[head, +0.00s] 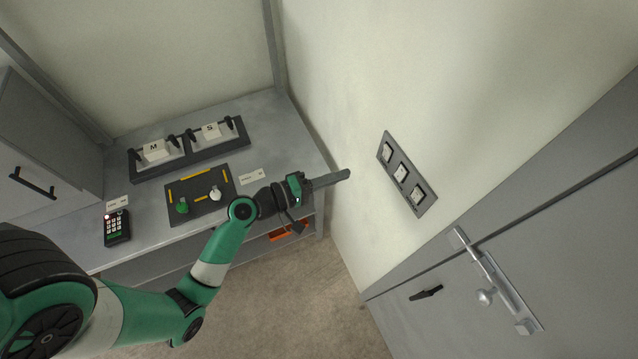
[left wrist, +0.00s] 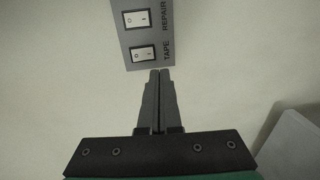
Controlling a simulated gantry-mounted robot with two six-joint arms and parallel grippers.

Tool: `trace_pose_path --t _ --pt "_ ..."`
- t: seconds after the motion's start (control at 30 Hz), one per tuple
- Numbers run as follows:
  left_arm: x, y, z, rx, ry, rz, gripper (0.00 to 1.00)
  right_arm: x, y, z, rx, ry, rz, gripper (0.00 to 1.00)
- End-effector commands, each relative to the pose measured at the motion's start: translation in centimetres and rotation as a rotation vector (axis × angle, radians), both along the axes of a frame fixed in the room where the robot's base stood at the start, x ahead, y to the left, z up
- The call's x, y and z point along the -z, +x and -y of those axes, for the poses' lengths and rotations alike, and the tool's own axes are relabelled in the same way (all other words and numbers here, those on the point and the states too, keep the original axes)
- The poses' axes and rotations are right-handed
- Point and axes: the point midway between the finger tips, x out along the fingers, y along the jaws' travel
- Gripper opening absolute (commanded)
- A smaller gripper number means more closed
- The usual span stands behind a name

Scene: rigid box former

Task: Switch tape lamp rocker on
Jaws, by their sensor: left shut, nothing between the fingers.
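The switch panel (head: 407,173) is a dark grey plate with a row of three white rockers on the pale right-hand wall. The left wrist view shows its end part, with the tape rocker (left wrist: 143,53) labelled TAPE and the repair rocker (left wrist: 137,18) labelled REPAIR. Which way the tape rocker is tipped is too small to tell. My left gripper (head: 347,174) is shut and empty, pointing toward the wall to the left of the panel. In the left wrist view its fingertips (left wrist: 160,72) appear just below the panel's end, near the tape rocker. Contact cannot be judged.
A grey bench behind holds a tray with blocks marked M and S (head: 154,150), a dark board with knobs (head: 201,195) and a keypad (head: 117,228). A grey door with a latch (head: 497,285) lies right of the panel. An orange item (head: 287,232) shows under the bench.

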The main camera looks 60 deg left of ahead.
Motion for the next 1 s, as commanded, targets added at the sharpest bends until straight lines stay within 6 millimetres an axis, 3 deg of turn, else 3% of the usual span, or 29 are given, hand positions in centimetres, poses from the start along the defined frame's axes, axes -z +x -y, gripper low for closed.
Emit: trace_pose_path --t 0.1,0.3,1.0 --pt "0.6 -2.5 -0.4 -0.005 0.000 -0.001 0.00 0.8 0.0 0.0 0.000 0.000 0.000 0.00" --pt "0.6 -4.4 -0.5 -0.002 0.000 0.000 0.00 1.1 0.0 0.0 0.000 0.000 0.000 0.00" --pt "0.5 -4.4 0.2 0.020 0.001 0.001 0.00 1.1 0.0 0.0 0.000 0.000 0.000 0.00"
